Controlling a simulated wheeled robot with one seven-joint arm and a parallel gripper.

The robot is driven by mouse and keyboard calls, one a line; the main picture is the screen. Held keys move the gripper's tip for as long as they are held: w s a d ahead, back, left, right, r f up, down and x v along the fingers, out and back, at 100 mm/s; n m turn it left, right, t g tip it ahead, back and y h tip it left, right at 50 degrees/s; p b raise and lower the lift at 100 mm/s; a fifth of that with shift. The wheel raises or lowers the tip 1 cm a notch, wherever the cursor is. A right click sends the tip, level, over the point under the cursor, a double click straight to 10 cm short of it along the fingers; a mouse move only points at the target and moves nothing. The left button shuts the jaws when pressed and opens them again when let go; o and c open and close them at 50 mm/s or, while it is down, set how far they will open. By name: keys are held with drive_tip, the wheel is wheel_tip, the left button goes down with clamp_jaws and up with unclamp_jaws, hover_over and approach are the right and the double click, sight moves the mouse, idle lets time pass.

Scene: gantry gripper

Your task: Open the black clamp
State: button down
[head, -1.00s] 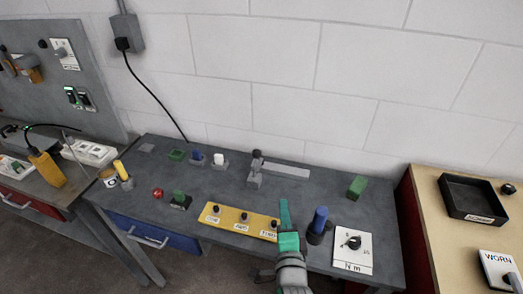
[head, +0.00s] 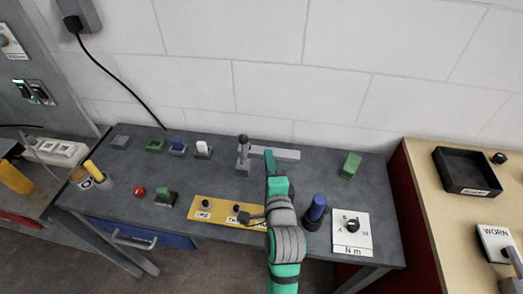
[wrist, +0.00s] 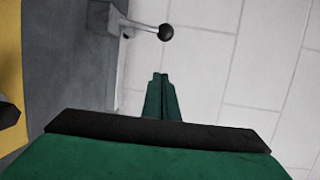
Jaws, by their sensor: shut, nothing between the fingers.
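The clamp (head: 243,160) stands near the back middle of the dark grey table. It has a grey body and an upright lever topped by a dark ball knob (head: 243,138). In the wrist view the knob (wrist: 166,32) and its grey lever (wrist: 135,22) are at the top, beyond my fingertips. My gripper (head: 269,153) is green, shut and empty. Its fingers point toward the back of the table, just right of the clamp and apart from it in the head view. The closed fingertips (wrist: 161,76) show in the middle of the wrist view.
A light grey bar (head: 275,154) lies right of the clamp, partly behind my gripper. A yellow panel with knobs (head: 195,214), a blue cylinder (head: 317,208) and a white dial plate (head: 352,243) are in front. A green block (head: 350,166) sits at back right.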

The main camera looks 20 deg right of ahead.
sight(243, 149)
drive_tip(key=w+a, duration=0.1)
drive_tip(key=w, duration=0.7)
drive_tip(key=shift+w+a+f, duration=0.15)
drive_tip(key=shift+w+f, duration=0.1)
drive_tip(key=shift+w, duration=0.05)
